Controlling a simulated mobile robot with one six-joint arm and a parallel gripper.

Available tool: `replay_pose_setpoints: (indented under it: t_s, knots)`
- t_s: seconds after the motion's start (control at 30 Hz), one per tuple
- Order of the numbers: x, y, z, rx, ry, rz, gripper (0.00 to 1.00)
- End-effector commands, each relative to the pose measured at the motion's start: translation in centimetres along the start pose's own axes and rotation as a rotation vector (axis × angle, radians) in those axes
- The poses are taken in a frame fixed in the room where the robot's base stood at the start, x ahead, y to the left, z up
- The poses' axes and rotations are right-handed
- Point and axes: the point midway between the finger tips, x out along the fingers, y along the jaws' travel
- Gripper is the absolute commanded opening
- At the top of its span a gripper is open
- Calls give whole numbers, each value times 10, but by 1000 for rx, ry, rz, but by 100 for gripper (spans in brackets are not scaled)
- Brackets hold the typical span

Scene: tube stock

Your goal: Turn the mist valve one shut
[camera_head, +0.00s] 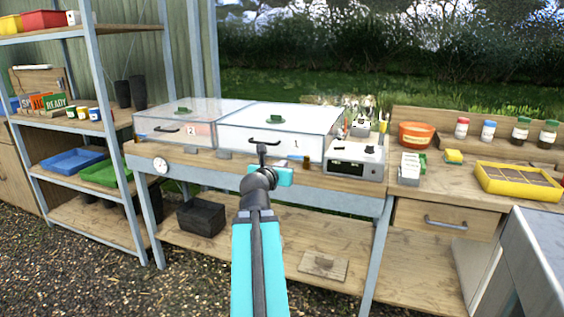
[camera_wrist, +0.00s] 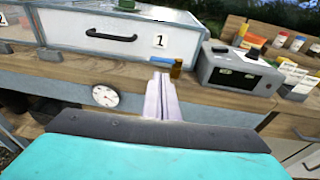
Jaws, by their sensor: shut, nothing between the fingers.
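A small brass-coloured fitting (camera_wrist: 176,70) with a blue bar (camera_wrist: 140,59) beside it sits at the bench's front edge, below case 1. It looks like the mist valve, though no label on it is readable. The bar lies roughly along the bench edge. In the wrist view, my gripper (camera_wrist: 160,80) is shut and empty, its fingertips just in front of the fitting and partly covering the area below it; I cannot tell whether they touch. In the head view, my gripper (camera_head: 262,150) stands in front of case 1.
Clear case 1 (camera_head: 271,142) and case 2 (camera_head: 158,126) stand on the bench with black handles. A grey device (camera_head: 356,162) stands right of case 1. A round white gauge (camera_wrist: 105,95) is on the bench front. A shelf rack stands left.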

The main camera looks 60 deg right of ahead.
Motion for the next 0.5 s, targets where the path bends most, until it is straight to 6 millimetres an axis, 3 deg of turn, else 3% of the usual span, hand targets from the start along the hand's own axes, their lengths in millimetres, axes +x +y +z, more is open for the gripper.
replay_pose_setpoints:
  t_s: [0.5]
  knots:
    - [8,-1,2,-2,3,2,0]
